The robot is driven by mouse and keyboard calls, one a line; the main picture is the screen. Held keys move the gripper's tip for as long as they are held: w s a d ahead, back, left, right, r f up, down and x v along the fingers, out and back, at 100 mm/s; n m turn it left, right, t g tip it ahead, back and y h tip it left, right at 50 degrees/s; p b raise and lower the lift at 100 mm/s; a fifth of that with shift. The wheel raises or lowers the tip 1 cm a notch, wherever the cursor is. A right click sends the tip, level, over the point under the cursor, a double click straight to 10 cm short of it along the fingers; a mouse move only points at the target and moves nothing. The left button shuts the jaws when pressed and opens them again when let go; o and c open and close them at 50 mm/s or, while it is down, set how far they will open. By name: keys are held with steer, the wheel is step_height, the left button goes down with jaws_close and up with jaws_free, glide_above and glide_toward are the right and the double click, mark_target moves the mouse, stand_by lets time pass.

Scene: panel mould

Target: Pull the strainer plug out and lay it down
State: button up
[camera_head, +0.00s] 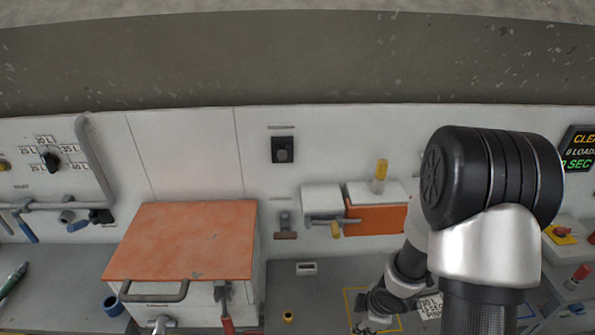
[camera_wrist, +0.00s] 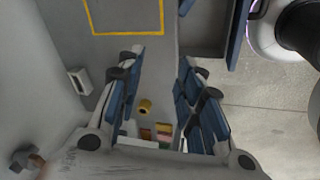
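I cannot tell for certain which part is the strainer plug. A small yellow cylinder with a dark top (camera_head: 288,317) stands on the grey worktop right of the orange-lidded box; a yellow cylinder (camera_wrist: 145,106) also shows between my fingers in the wrist view, some distance beyond them. A yellow knob (camera_head: 335,230) hangs below a grey pipe fitting on the wall unit. My gripper (camera_head: 372,312) is low over the worktop by a yellow outlined square, partly hidden by its own links. In the wrist view my gripper (camera_wrist: 160,62) has its blue-padded fingers apart with nothing between them.
The orange-lidded box (camera_head: 185,240) with a front handle stands at left. A small white block (camera_head: 306,268) lies on the worktop. The yellow outlined square (camera_wrist: 93,20) looks bare in the wrist view. White wall units with an orange panel (camera_head: 375,219) stand behind. A red-handled valve (camera_head: 226,315) sticks out.

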steer(key=s+d+r+m+t+h, duration=0.15)
steer(key=r+m, duration=0.25)
steer(key=r, duration=0.7)
steer(key=s+d+r+m+h, duration=0.1)
steer(key=d+r+m+h, duration=0.2)
steer(key=r, duration=0.7)
steer(key=s+a+r+m+y, duration=0.2)
steer(key=s+a+r+m, duration=0.2)
steer(key=s, duration=0.3)
steer(key=s+a+r+m+y, duration=0.1)
steer(key=s+a+r+m, duration=0.3)
steer(key=s+r, duration=0.2)
steer(key=shift+s+r+y, duration=0.2)
steer(key=shift+s+y, duration=0.15)
steer(key=shift+s, duration=0.6)
steer(key=shift+t, duration=0.25)
